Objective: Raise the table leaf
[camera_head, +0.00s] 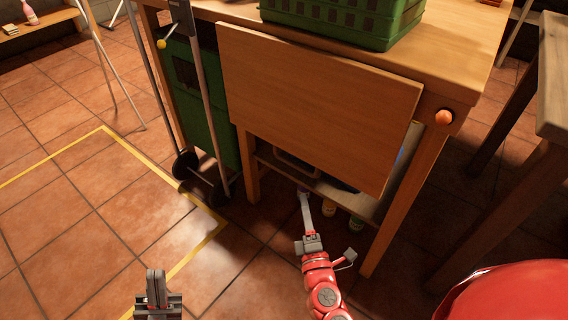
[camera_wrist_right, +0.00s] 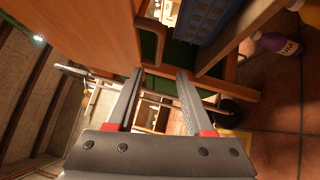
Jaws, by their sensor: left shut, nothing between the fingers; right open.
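The wooden table leaf (camera_head: 315,110) hangs down from the front edge of the wooden table (camera_head: 470,50). In the right wrist view the leaf (camera_wrist_right: 85,30) is a large wooden panel at upper left. My right gripper (camera_head: 304,194) is low in front of the table, around the leaf's lower edge; the head view does not clearly show whether it touches. In the right wrist view its fingers (camera_wrist_right: 160,75) are apart with nothing between them. My left gripper (camera_head: 156,285) is shut and empty over the floor at lower left, away from the table.
A green crate (camera_head: 345,22) stands on the tabletop. An orange knob (camera_head: 444,117) sits at the table's right corner. A hand truck (camera_head: 205,110) stands left of the table. Bottles (camera_head: 328,208) stand below. A blue crate (camera_wrist_right: 205,18) shows under the table.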

